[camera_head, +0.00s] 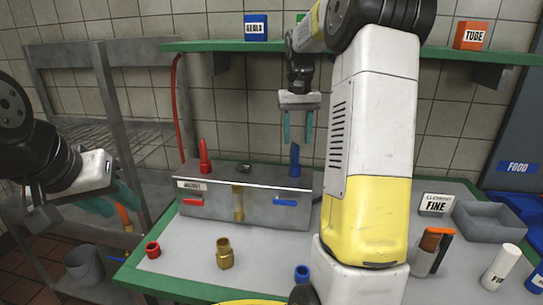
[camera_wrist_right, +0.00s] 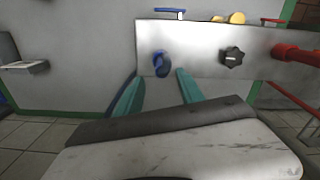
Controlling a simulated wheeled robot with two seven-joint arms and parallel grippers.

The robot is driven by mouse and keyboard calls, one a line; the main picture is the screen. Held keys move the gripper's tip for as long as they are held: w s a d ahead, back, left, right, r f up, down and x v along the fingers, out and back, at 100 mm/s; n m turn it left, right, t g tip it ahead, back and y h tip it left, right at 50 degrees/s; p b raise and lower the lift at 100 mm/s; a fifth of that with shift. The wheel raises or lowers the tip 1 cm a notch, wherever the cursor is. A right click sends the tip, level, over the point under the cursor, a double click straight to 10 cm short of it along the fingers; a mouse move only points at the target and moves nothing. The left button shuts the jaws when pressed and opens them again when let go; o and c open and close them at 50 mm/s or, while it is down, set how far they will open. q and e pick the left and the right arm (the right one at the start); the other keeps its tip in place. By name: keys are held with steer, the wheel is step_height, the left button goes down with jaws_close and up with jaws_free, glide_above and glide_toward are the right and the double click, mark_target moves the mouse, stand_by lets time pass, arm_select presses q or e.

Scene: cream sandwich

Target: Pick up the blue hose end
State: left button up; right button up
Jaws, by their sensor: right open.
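The blue hose end (camera_head: 295,157) stands upright on top of the metal box (camera_head: 245,210), at its right side. My right gripper (camera_head: 298,138) points down above it with teal fingers spread and empty; the hose end's top lies between and just below the fingertips. In the right wrist view the blue hose end (camera_wrist_right: 160,63) shows as a round blue end beyond the gap between the open fingers (camera_wrist_right: 157,82). I cannot tell whether they touch it.
A red hose end (camera_head: 205,158) stands on the box's left, with a black knob (camera_wrist_right: 232,55) between. A red fitting (camera_head: 153,249), brass fitting (camera_head: 224,254) and blue fitting (camera_head: 302,273) stand in front. A green shelf (camera_head: 220,46) runs behind my right arm.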

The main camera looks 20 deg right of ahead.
mark_target(295, 157)
steer(key=f, duration=0.7)
steer(key=shift+s+a, duration=0.3)
steer(key=shift+s, duration=0.05)
steer(key=shift+r, duration=0.1)
jaws_close()
